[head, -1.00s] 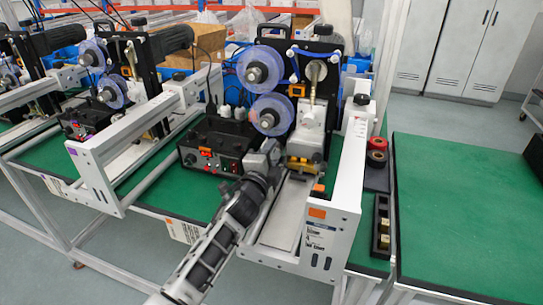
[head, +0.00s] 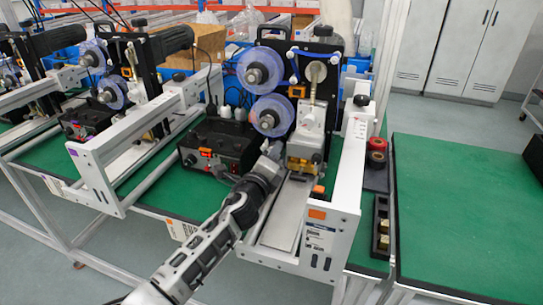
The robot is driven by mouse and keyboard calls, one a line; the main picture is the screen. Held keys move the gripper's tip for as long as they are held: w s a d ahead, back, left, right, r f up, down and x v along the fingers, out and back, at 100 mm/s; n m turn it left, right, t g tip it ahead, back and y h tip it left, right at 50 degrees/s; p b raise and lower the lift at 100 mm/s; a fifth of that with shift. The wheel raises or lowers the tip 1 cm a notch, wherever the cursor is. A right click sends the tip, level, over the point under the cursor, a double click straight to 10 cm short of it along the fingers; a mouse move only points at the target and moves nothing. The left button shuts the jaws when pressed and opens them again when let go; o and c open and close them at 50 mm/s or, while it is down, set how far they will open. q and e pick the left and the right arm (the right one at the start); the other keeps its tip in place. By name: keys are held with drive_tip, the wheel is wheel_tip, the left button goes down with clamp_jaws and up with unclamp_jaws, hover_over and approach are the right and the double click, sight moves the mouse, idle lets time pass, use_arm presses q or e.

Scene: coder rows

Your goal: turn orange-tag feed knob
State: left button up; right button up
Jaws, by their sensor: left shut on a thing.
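The coder with the orange tag (head: 316,213) on its white frame end stands in the middle. Its black control box (head: 217,148) sits on the green bench, left of the metal feed plate. My left gripper (head: 272,152) reaches in from below, at the right end of this box beside the yellow block. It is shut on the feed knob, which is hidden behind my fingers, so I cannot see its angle. My right gripper is not in view.
A second coder with a purple tag (head: 73,152) stands at the left. Blue film reels (head: 272,115) are above the box. A black tray (head: 381,228) and red and dark rings (head: 377,144) lie at the right.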

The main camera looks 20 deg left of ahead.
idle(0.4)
use_arm(q)
drive_tip(key=o, duration=1)
drive_tip(key=shift+c, duration=0.2)
drive_tip(key=s, duration=1.6)
drive_tip(key=shift+a, duration=0.3)
